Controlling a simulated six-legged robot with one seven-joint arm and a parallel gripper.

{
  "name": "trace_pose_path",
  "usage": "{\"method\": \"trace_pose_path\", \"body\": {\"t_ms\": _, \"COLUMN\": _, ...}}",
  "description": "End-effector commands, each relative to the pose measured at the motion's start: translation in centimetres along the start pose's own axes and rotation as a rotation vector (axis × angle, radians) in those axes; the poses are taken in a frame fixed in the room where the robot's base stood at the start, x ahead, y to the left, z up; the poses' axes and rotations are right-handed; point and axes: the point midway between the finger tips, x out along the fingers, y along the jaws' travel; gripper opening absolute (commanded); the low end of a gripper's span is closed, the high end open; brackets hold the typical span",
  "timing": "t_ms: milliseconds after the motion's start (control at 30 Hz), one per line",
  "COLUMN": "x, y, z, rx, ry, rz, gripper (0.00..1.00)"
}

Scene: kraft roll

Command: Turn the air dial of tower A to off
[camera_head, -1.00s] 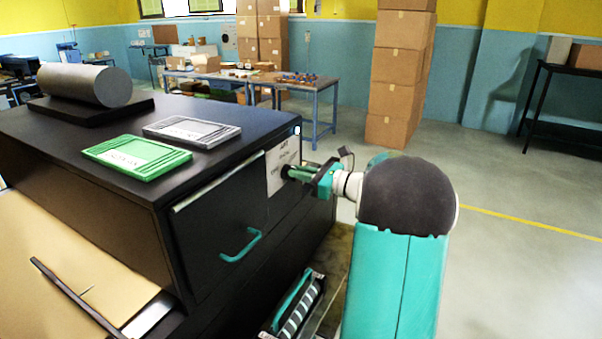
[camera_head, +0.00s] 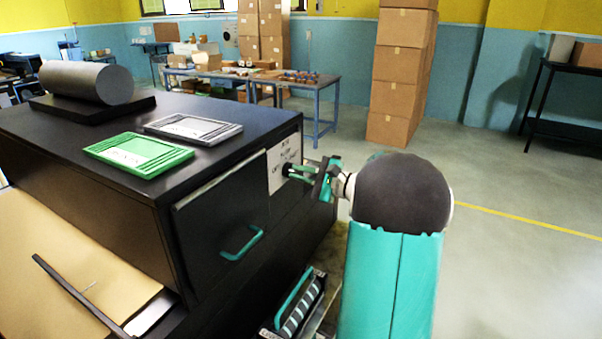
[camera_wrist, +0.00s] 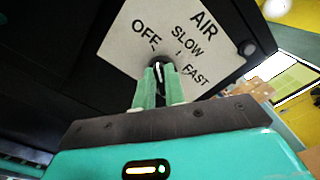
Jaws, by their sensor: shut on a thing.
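The air dial (camera_wrist: 158,70) is a small dark knob with a white mark on a white label plate (camera_wrist: 125,35) reading AIR, OFF, SLOW and FAST. Its mark points up in the wrist view, close to the OFF tick; exact alignment is hard to tell. My gripper (camera_wrist: 158,78) has its green fingers shut on the dial, one on each side. In the head view my gripper (camera_head: 296,173) meets the plate (camera_head: 283,155) on the dark cabinet's right end, and the fingers mostly hide the dial there.
The dark cabinet (camera_head: 130,215) has a teal handle (camera_head: 241,244) left of the plate. Green (camera_head: 137,157) and grey (camera_head: 193,128) trays and a grey roll (camera_head: 88,83) lie on top. A slotted black unit (camera_head: 297,305) sits below my arm. The floor to the right is clear.

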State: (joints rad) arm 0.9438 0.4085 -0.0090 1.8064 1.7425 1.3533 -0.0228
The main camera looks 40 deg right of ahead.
Motion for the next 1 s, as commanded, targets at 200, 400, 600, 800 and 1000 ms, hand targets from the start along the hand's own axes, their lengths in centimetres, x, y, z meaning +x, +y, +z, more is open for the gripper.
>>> {"method": "trace_pose_path", "body": {"t_ms": 200, "x": -0.10, "y": 0.17, "z": -0.09, "rx": -0.091, "ry": 0.002, "rz": 0.001, "gripper": 0.00}}
{"method": "trace_pose_path", "body": {"t_ms": 400, "x": -0.11, "y": 0.21, "z": -0.10, "rx": -0.126, "ry": 0.002, "rz": 0.001, "gripper": 0.00}}
{"method": "trace_pose_path", "body": {"t_ms": 600, "x": -0.12, "y": 0.22, "z": -0.11, "rx": -0.131, "ry": 0.002, "rz": 0.001, "gripper": 0.00}}
{"method": "trace_pose_path", "body": {"t_ms": 800, "x": -0.13, "y": 0.21, "z": -0.12, "rx": -0.131, "ry": 0.002, "rz": 0.001, "gripper": 0.14}}
{"method": "trace_pose_path", "body": {"t_ms": 1000, "x": -0.08, "y": 0.18, "z": -0.08, "rx": -0.131, "ry": 0.001, "rz": 0.001, "gripper": 0.34}}
